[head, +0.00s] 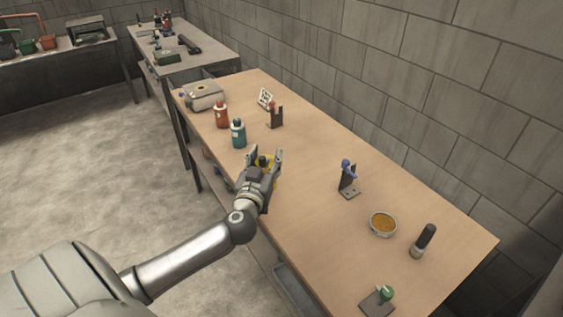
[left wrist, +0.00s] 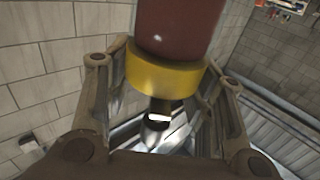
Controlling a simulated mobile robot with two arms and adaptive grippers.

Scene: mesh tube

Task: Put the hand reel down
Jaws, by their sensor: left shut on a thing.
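My left gripper (head: 264,158) is shut on the hand reel, near the table's left edge around mid-length. In the head view, only yellow and dark bits of the hand reel (head: 269,164) show between the fingers. In the left wrist view, the hand reel (left wrist: 168,75) is a dark red cylinder with a yellow band and a dark, shiny-tipped end, between the two fingers. I cannot tell whether it touches the table (head: 310,215). My right gripper is not in view.
A teal bottle (head: 238,134) and a red bottle (head: 221,114) stand just beyond the gripper. A stand with a blue part (head: 348,178), a round dish (head: 383,224) and a black cylinder (head: 424,241) are to the right. The tabletop between gripper and stand is clear.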

